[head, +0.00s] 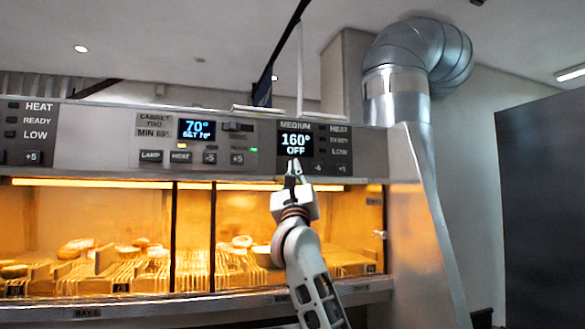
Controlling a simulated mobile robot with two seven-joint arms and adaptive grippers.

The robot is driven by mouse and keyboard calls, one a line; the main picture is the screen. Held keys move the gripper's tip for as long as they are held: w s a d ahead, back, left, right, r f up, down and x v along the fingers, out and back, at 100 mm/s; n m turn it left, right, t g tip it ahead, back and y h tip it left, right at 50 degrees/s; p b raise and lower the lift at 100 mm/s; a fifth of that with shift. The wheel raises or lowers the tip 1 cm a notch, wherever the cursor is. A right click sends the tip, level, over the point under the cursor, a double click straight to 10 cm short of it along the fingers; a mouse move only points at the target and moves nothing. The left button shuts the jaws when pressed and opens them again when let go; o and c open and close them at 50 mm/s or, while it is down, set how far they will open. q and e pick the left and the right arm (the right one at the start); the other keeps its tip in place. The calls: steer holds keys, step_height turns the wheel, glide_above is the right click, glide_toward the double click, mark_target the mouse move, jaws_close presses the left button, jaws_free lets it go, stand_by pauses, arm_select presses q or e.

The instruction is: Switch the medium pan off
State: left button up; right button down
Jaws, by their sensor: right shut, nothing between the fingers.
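The medium pan's control panel (329,128) is on the upper fascia, right of centre. Its display (296,145) reads 160° with OFF beneath. The HEAT, READY and LOW indicators to its right look dark. Two small buttons, apparently -5 (318,168) and +5 (338,168), sit below them. My right gripper (294,165) is shut and empty, pointing up with its tips just below the display. It covers the panel area there, so any button behind it is hidden. I cannot tell whether the tips touch the panel. My left gripper is out of view.
The cabinet two panel (197,140) to the left shows 70° above its own buttons. Below is a lit glass-fronted warming cabinet (120,245) with food and racks. A metal duct (395,85) and a dark panel (545,200) stand at the right.

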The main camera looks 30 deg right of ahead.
steer(key=s+p, duration=0.1)
steer(key=s, duration=0.1)
steer(key=s+a+p, duration=0.1)
steer(key=s+p, duration=0.1)
steer(key=s, duration=0.1)
steer(key=shift+s+a, duration=0.2)
steer(key=shift+s, duration=0.1)
stand_by(0.5)
